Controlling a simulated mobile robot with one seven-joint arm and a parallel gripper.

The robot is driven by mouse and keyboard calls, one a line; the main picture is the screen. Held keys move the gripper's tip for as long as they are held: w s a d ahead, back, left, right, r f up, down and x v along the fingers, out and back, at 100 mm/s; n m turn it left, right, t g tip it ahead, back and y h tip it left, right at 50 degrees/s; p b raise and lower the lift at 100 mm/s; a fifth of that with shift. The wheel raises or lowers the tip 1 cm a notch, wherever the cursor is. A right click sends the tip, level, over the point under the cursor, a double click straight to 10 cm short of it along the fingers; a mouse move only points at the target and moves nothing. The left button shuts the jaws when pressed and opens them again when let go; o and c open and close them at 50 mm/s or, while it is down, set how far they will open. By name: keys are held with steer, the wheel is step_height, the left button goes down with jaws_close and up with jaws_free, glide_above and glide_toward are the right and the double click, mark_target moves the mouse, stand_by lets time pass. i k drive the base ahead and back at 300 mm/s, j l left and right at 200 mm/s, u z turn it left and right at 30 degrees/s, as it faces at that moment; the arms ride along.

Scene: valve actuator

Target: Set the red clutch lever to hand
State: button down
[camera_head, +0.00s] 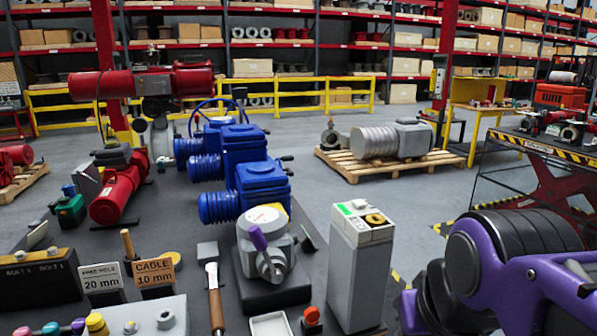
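A small grey valve actuator (265,250) stands on a dark base plate on the table, near the middle front. A lever with a purple grip (258,238) slants up and left across its front; its lower end meets a grey metal hub. The actuator has a pale round dial on top. I see no lever that is clearly red, and I cannot read any hand or motor marking. Purple and black links of my arm fill the lower right. My gripper is not in view.
Blue actuators (245,170) stand behind.

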mark_target(197, 118)
steer(key=i+l+z, duration=0.35)
steer(key=l, duration=0.2)
steer(key=i+l+z, duration=0.7)
steer(key=i+l+u, duration=0.15)
steer(key=i+u, duration=0.25)
steer(key=i+l+u, duration=0.25)
steer(key=i+u, duration=0.15)
steer(key=i+j+u, duration=0.1)
steer(key=i+u, duration=0.3)
steer(key=i+l+u, duration=0.1)
steer(key=i+u, duration=0.25)
steer(key=i, duration=0.2)
steer(key=i+l+u, duration=0.2)
steer(key=i, duration=0.95)
steer(key=i+u, duration=0.35)
steer(key=i+l+u, duration=0.25)
steer(key=i+u, duration=0.15)
steer(key=i+l+u, duration=0.2)
steer(key=i+u, duration=0.2)
steer(key=i+l+u, duration=0.25)
steer(key=u, duration=0.2)
